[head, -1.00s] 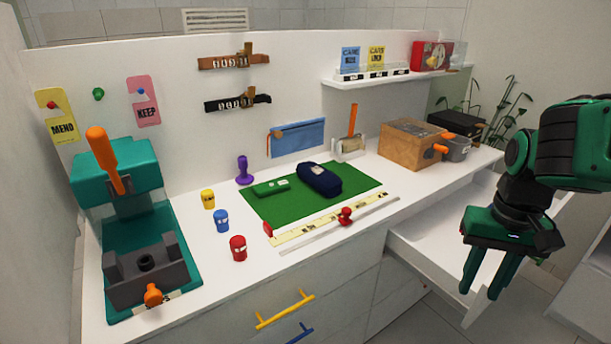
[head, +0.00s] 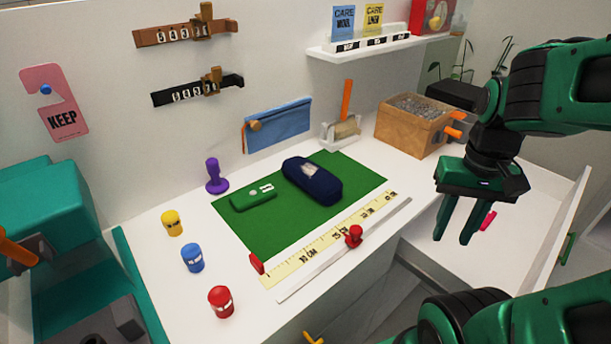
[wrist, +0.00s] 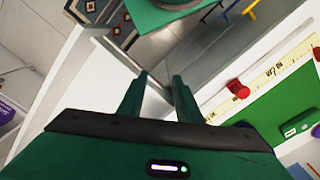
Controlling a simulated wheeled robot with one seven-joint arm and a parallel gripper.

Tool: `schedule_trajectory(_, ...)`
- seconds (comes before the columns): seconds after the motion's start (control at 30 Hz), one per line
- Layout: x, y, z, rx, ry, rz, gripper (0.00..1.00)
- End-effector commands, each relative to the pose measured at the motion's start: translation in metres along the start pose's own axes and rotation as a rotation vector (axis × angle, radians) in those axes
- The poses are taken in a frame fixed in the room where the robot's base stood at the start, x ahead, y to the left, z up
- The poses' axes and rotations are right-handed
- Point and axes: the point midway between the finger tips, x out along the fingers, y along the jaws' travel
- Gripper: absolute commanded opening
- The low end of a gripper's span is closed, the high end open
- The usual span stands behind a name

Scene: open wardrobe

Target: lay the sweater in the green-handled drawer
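A dark blue, rounded bundle with a pale patch (head: 312,181) lies on the green mat (head: 262,233); I cannot tell whether it is the sweater. A drawer (head: 470,255) stands open at the right, and a green handle (head: 566,248) shows on its front. A small pink thing (head: 488,220) shows in the drawer, partly behind my gripper. My gripper (head: 457,226) points down above the open drawer, right of the mat, with its fingers apart and nothing between them. The wrist view also shows the empty gap between the fingers (wrist: 160,98).
A green case (head: 253,197), a ruler (head: 330,238) and a red-knobbed slider (head: 354,236) are on the worktop. A wooden box (head: 412,124) stands at the back. Patterned blue-and-brown things (wrist: 95,12) show in the wrist view. Red, blue and yellow pots stand at left.

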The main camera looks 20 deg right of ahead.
Motion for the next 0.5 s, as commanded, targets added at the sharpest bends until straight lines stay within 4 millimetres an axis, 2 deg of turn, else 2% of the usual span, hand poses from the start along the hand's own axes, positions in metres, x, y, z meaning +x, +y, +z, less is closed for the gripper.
schedule_trajectory(0.13,0.000,0.000,0.000,0.000,0.000,0.000,0.31)
schedule_trajectory(0.17,0.000,0.000,0.000,0.000,0.000,0.000,0.36)
schedule_trajectory(0.27,-0.006,0.003,0.006,-0.016,0.018,-0.007,0.60)
schedule_trajectory(0.37,-0.010,-0.009,-0.012,-0.077,0.045,-0.005,0.84)
schedule_trajectory(0.47,-0.015,-0.038,-0.045,-0.200,0.091,-0.007,0.86)
schedule_trajectory(0.5,-0.018,-0.054,-0.061,-0.264,0.116,-0.011,0.86)
